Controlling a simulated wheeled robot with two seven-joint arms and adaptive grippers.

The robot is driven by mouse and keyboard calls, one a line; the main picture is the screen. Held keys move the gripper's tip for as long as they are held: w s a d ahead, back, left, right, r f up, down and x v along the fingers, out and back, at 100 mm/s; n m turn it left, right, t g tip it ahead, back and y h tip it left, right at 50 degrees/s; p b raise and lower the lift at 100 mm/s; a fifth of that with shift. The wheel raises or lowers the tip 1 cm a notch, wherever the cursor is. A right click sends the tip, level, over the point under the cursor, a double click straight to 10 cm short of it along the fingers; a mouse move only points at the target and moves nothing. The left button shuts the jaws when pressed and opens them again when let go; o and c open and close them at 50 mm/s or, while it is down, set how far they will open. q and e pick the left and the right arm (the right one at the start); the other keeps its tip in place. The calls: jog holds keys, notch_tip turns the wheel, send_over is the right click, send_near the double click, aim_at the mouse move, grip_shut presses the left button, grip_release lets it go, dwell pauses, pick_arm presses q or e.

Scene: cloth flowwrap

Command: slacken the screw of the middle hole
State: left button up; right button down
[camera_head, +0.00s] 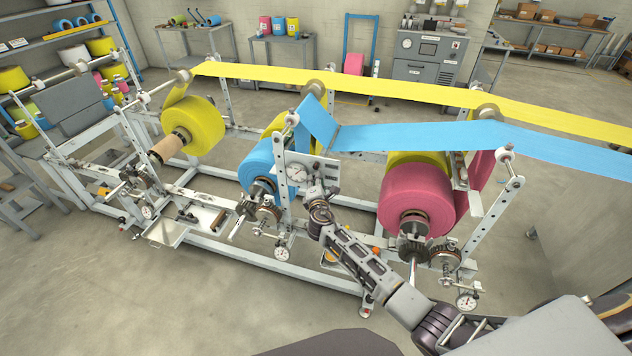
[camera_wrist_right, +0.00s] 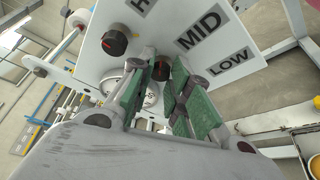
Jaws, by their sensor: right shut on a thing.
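A white plate (camera_wrist_right: 105,22) fills the upper part of the right wrist view, with labels reading MID (camera_wrist_right: 200,30) and LOW (camera_wrist_right: 228,62) and one cut off that starts with H. A black screw knob with a red mark (camera_wrist_right: 114,43) sits by the H label. The middle screw knob (camera_wrist_right: 161,70), by MID, is between the green-padded fingers of my right gripper (camera_wrist_right: 162,76), which is shut on it. The knob by LOW is hidden behind a finger. In the head view, my right gripper (camera_head: 316,190) is at the plate (camera_head: 326,166). My left gripper is out of view.
A blue roll (camera_head: 256,166) is to the left, a pink roll (camera_head: 405,190) to the right and a yellow roll (camera_head: 200,125) farther left. Blue film (camera_head: 420,136) runs overhead. The floor in front is clear.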

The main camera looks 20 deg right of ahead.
jog(key=shift+w+a+r+n+g+h, duration=0.1)
jog(key=shift+n+g+h, duration=0.65)
jog(key=shift+n, duration=0.9)
jog(key=shift+a+n+g+h, duration=0.1)
jog(key=shift+n+g+h, duration=0.35)
jog(key=shift+n+g, duration=0.85)
jog(key=shift+n+t, duration=0.35)
jog(key=shift+n, duration=0.1)
jog(key=c, duration=1.6)
grip_release()
jog(key=shift+r, duration=0.1)
jog(key=shift+v, duration=6)
